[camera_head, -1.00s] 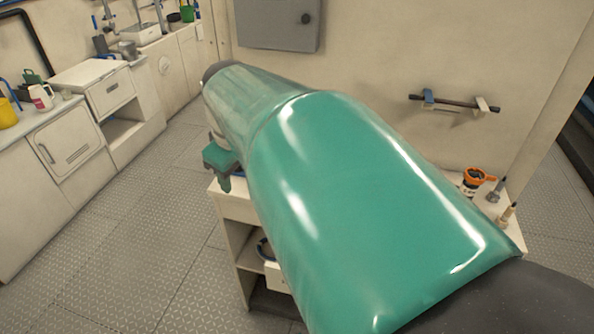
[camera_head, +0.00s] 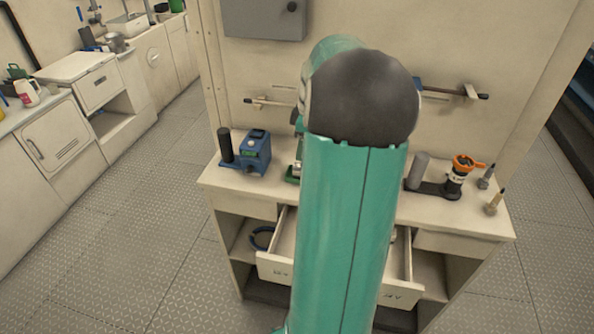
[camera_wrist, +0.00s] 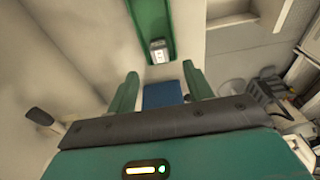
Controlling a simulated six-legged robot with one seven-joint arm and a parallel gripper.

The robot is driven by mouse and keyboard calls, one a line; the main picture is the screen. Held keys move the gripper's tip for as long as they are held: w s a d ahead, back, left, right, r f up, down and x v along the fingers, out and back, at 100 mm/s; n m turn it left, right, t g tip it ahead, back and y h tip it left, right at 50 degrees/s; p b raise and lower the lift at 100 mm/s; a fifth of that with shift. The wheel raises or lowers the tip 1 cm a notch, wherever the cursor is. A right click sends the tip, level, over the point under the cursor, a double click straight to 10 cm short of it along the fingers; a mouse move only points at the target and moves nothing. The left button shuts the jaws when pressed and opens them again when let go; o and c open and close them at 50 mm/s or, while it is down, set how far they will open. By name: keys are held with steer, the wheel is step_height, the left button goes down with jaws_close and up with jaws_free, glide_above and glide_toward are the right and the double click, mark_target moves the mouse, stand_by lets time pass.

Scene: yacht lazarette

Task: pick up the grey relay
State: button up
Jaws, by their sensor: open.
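A small grey relay (camera_wrist: 158,51) with a pale face sits at the near end of a green tray (camera_wrist: 150,18) in the wrist view. My gripper (camera_wrist: 160,70) is open, its two green fingers spread on either side below the relay in the picture. The relay is apart from both fingers and nothing is held. A blue patch (camera_wrist: 162,95) shows between the fingers; I cannot tell what it is. In the head view my arm hides the gripper and most of the tray, of which a green edge (camera_head: 292,178) shows on the bench.
The bench (camera_head: 226,180) has an open drawer (camera_head: 273,268) in front. A grey cabinet (camera_head: 262,18) hangs above.

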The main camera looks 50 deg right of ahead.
mark_target(299, 166)
steer(key=f, duration=0.2)
steer(key=w+f, duration=0.1)
steer(key=f, duration=0.4)
steer(key=shift+w+a+f, duration=0.15)
steer(key=shift+a+f, duration=0.1)
steer(key=shift+f, duration=0.1)
steer(key=c, duration=1.1)
